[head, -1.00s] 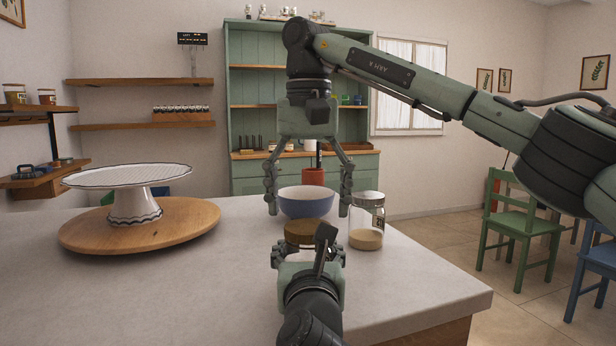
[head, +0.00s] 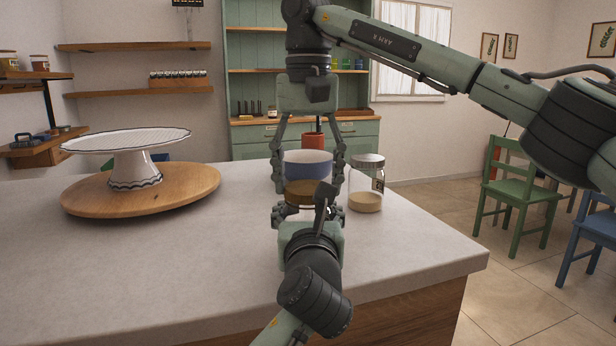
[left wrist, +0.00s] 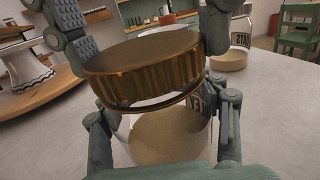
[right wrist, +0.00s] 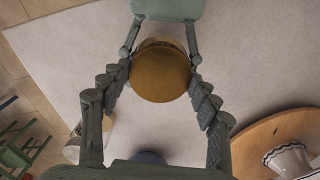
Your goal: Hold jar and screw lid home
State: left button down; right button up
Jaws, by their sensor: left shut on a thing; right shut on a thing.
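A ribbed brown-gold lid (head: 302,188) sits over the mouth of a glass jar, which shows best in the left wrist view (left wrist: 165,140) with pale contents and a dark label. In that view the lid (left wrist: 145,65) looks tilted, with a gap and a thin ring below its edge; I cannot tell if the threads engage. My left gripper (head: 306,214) is shut around the jar from the near side. My right gripper (head: 308,184) points down, shut on the lid's sides. The right wrist view shows the lid's round top (right wrist: 160,72) between its fingers.
A second glass jar (head: 367,184) with pale contents stands close at right. A blue bowl (head: 307,170) is just behind. A white cake stand (head: 130,141) on a wooden round board (head: 185,188) stands at left. The counter's (head: 160,265) near left part is clear.

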jog(key=m, duration=0.5)
jog(key=shift+m, duration=0.4)
jog(key=m, duration=0.9)
jog(key=shift+m, duration=0.4)
jog(key=m, duration=1)
jog(key=shift+f, duration=0.1)
jog(key=m, duration=0.4)
jog(key=shift+m, duration=0.4)
jog(key=m, duration=0.9)
jog(key=o, duration=1.4)
notch_tip(320, 180, up, 12)
